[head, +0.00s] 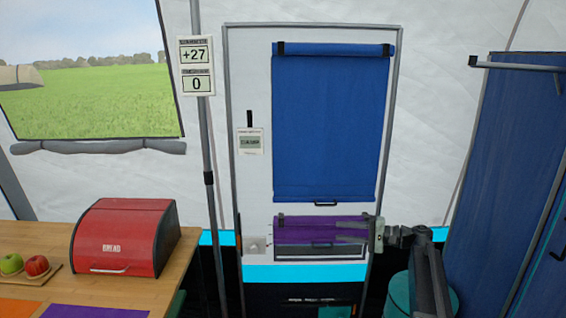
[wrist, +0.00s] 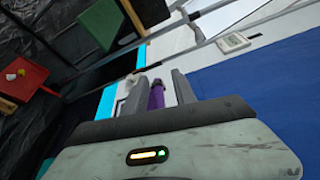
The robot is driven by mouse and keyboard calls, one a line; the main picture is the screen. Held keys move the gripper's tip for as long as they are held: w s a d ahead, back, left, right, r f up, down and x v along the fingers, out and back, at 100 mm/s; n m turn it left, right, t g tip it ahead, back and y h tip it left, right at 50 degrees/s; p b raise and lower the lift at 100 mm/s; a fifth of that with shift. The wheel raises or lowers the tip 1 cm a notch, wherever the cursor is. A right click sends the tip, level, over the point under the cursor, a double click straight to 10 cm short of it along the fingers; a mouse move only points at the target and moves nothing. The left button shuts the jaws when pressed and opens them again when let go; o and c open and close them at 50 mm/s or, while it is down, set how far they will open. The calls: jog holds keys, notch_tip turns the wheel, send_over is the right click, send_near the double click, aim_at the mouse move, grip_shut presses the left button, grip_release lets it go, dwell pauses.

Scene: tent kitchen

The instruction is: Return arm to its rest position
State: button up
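My arm comes in at the lower right of the head view. My gripper (head: 348,231) points away toward the door and overlaps the right part of the purple roller blind (head: 290,230). In the wrist view, my gripper (wrist: 156,92) has its two fingers apart. A strip of the purple blind (wrist: 157,97) shows in the gap between them. I see no object held, and I cannot tell how far the fingertips are from the blind.
A blue blind (head: 330,125) hangs on the white door. A blue curtain (head: 510,170) and teal bin (head: 399,295) are at right. A pole (head: 209,190) stands left of the door. The wooden counter (head: 190,245) carries a red bread box (head: 124,240).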

jog(key=s+a+f+n+g+h, duration=0.1)
jog(key=s+a+f, duration=0.1)
jog(key=a, duration=0.4)
jog(key=s+a+f+n+g, duration=0.1)
jog(key=s+a+g, duration=0.15)
jog(key=a, duration=0.25)
jog(key=s+a+f+n+g+h, duration=0.2)
jog(key=s+a+f+h, duration=0.35)
jog(key=s+f, duration=0.45)
jog(key=s+d+f+n+h, duration=0.2)
jog(key=s+d+f+h, duration=0.65)
jog(key=s+d, duration=0.3)
notch_tip(320, 180, up, 25)
jog(key=d+h+p, duration=0.1)
jog(key=p, duration=2.3)
jog(key=shift+w+f, duration=0.2)
jog(key=shift+w, duration=0.15)
